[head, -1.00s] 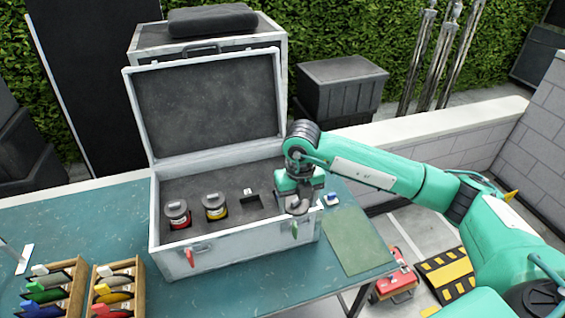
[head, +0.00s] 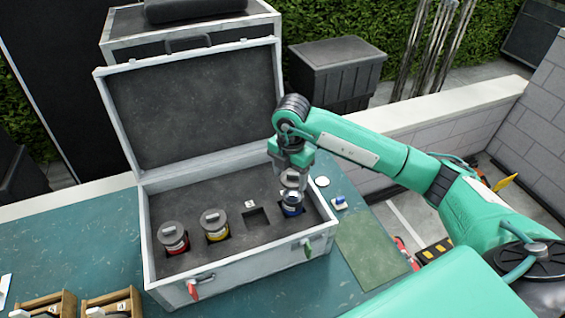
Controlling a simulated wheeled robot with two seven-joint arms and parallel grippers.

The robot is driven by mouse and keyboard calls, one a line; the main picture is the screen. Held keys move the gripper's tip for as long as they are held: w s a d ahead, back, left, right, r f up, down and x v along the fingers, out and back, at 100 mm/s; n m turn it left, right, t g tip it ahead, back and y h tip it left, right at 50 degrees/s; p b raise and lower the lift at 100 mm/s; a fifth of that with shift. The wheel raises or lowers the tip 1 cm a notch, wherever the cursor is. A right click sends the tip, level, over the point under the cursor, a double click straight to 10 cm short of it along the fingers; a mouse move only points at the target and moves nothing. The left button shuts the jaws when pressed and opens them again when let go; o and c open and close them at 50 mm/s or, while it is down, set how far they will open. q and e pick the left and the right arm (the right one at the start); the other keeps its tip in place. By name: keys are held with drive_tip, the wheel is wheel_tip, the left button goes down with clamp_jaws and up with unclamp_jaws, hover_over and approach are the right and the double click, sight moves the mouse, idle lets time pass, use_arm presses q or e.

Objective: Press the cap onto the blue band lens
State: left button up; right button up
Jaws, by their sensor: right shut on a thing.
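The blue band lens (head: 292,210) stands upright in the rightmost slot of the foam in the open case (head: 163,278). My right gripper (head: 291,172) points down over it, shut on the grey cap (head: 290,183). The cap is directly above the lens top, very close; I cannot tell whether they touch. The gripper hides part of the cap. The red band lens (head: 173,240) and the yellow band lens (head: 214,226) stand in slots further left, each with a grey cap on top. My left gripper is out of view.
An empty square slot (head: 256,219) lies between the yellow and blue lenses. The raised case lid (head: 195,105) stands behind. A white disc (head: 322,182), a small blue-and-white item (head: 340,203) and a green mat (head: 370,248) lie right of the case. Wooden trays (head: 110,305) are at lower left.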

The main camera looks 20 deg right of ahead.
sight(290, 198)
drive_tip(key=shift+s+f+b, duration=0.2)
drive_tip(key=shift+f+b, duration=0.15)
drive_tip(key=shift+f, duration=0.15)
drive_tip(key=shift+s+f+b, duration=0.2)
drive_tip(key=shift+f+b, duration=0.1)
drive_tip(key=shift+f, duration=0.15)
wheel_tip(290, 198, down, 3)
drive_tip(key=shift+f+b, duration=0.15)
drive_tip(key=shift+b, duration=0.95)
use_arm(q)
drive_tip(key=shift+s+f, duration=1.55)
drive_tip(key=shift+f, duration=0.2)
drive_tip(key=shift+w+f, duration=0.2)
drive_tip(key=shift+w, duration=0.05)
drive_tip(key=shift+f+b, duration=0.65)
drive_tip(key=shift+b, duration=0.2)
use_arm(e)
drive_tip(key=shift+f, duration=0.6)
drive_tip(key=o, duration=1.3)
drive_tip(key=shift+c, duration=0.2)
